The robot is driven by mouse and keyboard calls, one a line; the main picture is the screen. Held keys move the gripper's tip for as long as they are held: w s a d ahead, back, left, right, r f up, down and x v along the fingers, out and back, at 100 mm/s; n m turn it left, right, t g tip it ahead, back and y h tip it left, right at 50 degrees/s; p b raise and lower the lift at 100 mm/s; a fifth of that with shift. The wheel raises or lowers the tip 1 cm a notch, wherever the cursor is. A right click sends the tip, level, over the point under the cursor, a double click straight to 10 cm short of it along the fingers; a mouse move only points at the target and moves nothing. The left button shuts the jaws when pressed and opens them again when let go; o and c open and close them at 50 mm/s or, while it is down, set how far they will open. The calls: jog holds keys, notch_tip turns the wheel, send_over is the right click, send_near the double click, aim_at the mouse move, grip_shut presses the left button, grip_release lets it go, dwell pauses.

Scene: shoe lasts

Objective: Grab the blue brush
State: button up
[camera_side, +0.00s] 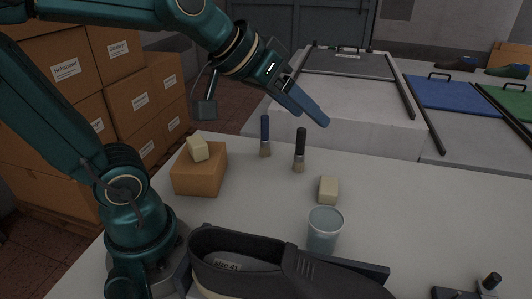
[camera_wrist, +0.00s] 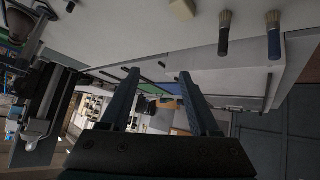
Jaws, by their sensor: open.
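The blue brush (camera_side: 265,132) stands upright on its bristles on the grey table in the side view. It also shows at the upper right of the wrist view (camera_wrist: 273,40). A black-handled brush (camera_side: 300,147) stands upright just right of it and also shows in the wrist view (camera_wrist: 224,37). My gripper (camera_side: 318,117) is open and empty. Its blue fingers are in the air, pointing down and to the right, above and to the right of the blue brush in the side view. In the wrist view the fingers (camera_wrist: 160,75) are apart with no brush between them.
A cream block (camera_side: 329,189) and a translucent cup (camera_side: 324,230) stand on the table (camera_side: 440,210). An orange-brown box (camera_side: 199,171) carries another cream block (camera_side: 198,147). A dark shoe (camera_side: 280,269) lies in front.

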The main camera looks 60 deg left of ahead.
jog(key=w+a+n+t+y, duration=0.2)
jog(key=w+a, duration=0.3)
jog(key=n+g+y, duration=0.2)
jog(key=n+y, duration=0.4)
jog(key=y, duration=0.3)
send_over(264, 126)
notch_tip(264, 126, down, 2)
jog(key=f, duration=1.3)
jog(key=shift+s+d+f, duration=0.25)
jog(key=shift+s, duration=0.05)
jog(key=shift+h, duration=0.3)
jog(key=shift+x, duration=2.6)
grip_shut()
